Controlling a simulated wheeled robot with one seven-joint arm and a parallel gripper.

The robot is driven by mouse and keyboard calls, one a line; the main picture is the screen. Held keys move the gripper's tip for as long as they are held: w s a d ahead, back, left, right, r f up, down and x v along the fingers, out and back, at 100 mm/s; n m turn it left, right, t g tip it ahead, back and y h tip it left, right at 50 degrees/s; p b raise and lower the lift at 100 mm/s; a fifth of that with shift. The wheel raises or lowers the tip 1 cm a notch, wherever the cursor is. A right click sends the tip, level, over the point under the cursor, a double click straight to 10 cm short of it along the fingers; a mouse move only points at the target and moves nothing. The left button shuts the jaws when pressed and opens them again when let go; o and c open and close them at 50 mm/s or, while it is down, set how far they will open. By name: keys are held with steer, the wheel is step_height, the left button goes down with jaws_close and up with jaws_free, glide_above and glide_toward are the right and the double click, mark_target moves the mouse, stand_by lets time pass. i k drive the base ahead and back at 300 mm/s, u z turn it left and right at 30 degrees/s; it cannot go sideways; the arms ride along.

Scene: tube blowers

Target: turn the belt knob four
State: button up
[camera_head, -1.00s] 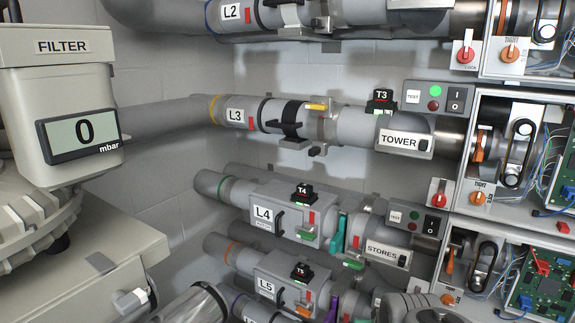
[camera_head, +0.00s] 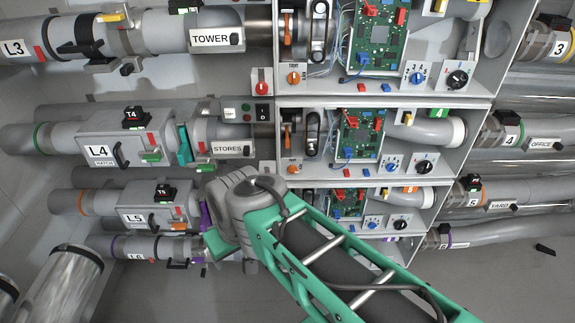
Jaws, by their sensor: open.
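The row beside L4 has an open machine box with a small orange knob (camera_head: 292,169) on a white plate at its lower left. This looks like the belt knob of row four, but its label is too small to read. A black belt loop (camera_head: 312,133) shows inside that box, above and right of the knob. My arm's grey joint stands just below and left of the knob, in front of the lower row.
The row above has a like orange knob (camera_head: 293,78) and a red knob (camera_head: 262,87). Blue knobs (camera_head: 392,162) and black knobs (camera_head: 424,167) sit right of the green circuit board (camera_head: 358,135). Grey tubes run left and right. My green arm crosses the lower middle.

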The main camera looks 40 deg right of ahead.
mark_target(292, 170)
steer(key=u, duration=1.05)
steer(key=k, duration=0.6)
steer(key=u, duration=0.05)
